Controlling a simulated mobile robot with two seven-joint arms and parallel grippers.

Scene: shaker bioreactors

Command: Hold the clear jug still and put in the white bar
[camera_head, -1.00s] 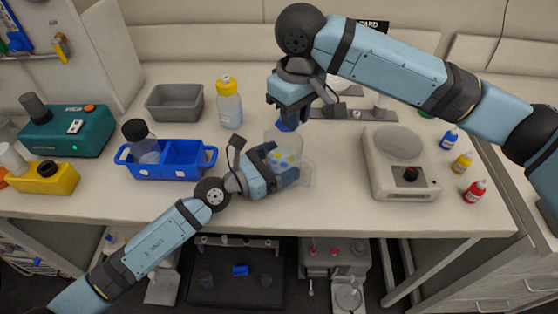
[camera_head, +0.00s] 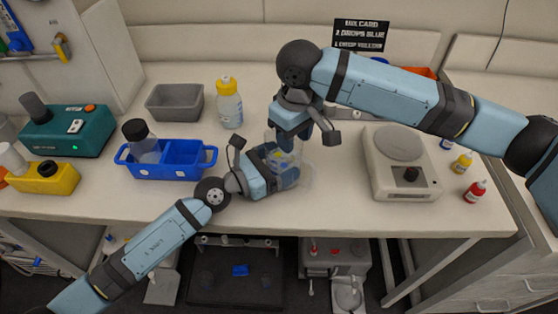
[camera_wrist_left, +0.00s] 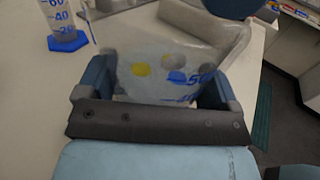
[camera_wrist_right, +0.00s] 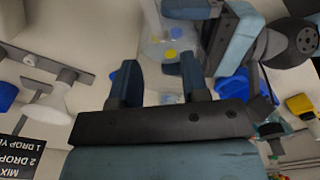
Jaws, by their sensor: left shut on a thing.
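My left gripper (camera_head: 277,168) is shut around the jug's side, with one finger on each side in the left wrist view (camera_wrist_left: 155,92). My right gripper (camera_head: 295,141) is low, right over or beside the jug. Its fingers are apart in the right wrist view (camera_wrist_right: 158,72), with nothing clearly held between them. I cannot make out the white bar for certain.
A scale (camera_head: 402,185) stands to the right, with yellow (camera_head: 463,162) and red (camera_head: 475,191) bottles beyond. A blue rack (camera_head: 185,173) holding a dark-capped bottle, a grey bin (camera_head: 174,103) and a yellow-capped bottle (camera_head: 229,108) stand left. A black card (camera_head: 361,36) stands behind.

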